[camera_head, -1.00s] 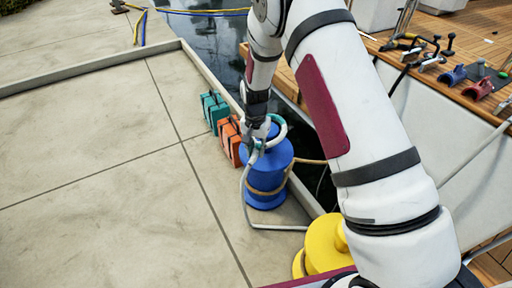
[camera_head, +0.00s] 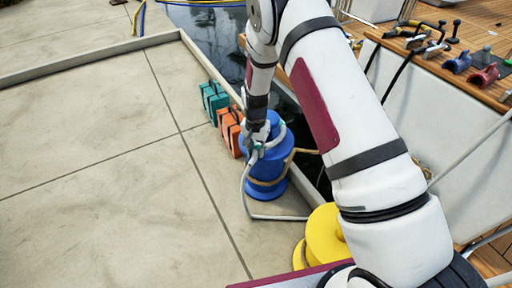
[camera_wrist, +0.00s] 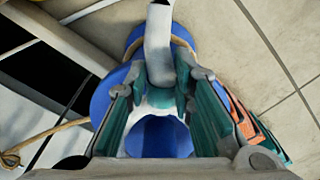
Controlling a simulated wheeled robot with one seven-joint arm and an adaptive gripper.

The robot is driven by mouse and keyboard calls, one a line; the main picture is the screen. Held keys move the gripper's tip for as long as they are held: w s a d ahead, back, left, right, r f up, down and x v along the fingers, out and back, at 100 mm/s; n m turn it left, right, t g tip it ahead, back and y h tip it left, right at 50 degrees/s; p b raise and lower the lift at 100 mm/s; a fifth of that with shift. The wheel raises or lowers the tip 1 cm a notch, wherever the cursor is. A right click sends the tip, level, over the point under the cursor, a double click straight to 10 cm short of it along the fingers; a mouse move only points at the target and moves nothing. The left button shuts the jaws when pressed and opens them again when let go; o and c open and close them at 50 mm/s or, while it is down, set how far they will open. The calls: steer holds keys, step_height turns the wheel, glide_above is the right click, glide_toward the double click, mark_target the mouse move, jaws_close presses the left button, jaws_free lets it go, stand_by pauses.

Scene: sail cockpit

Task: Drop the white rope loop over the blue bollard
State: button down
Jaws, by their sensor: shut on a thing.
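The blue bollard (camera_head: 268,178) stands upright on the quay near its edge, with a tan rope around its lower part. My gripper (camera_head: 258,148) is at the near left side of its top, shut on the white rope loop (camera_head: 281,135). In the wrist view the fingers (camera_wrist: 165,95) close on the white rope (camera_wrist: 158,45), and blue bollard surface (camera_wrist: 158,138) shows below. The loop's curve lies at the bollard's head; I cannot tell whether it rests around it or hangs just above. The rope's tail runs down the bollard's left side to the ground.
A yellow bollard (camera_head: 325,238) stands nearer, partly behind my arm. Orange (camera_head: 230,131) and teal (camera_head: 214,100) blocks line the quay edge left of the blue bollard. Dark water separates the quay from the boat deck. The concrete on the left (camera_head: 95,180) is clear.

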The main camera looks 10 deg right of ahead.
steer(key=shift+f, duration=0.15)
steer(key=c, duration=1.3)
jaws_free()
step_height(320, 180, up, 12)
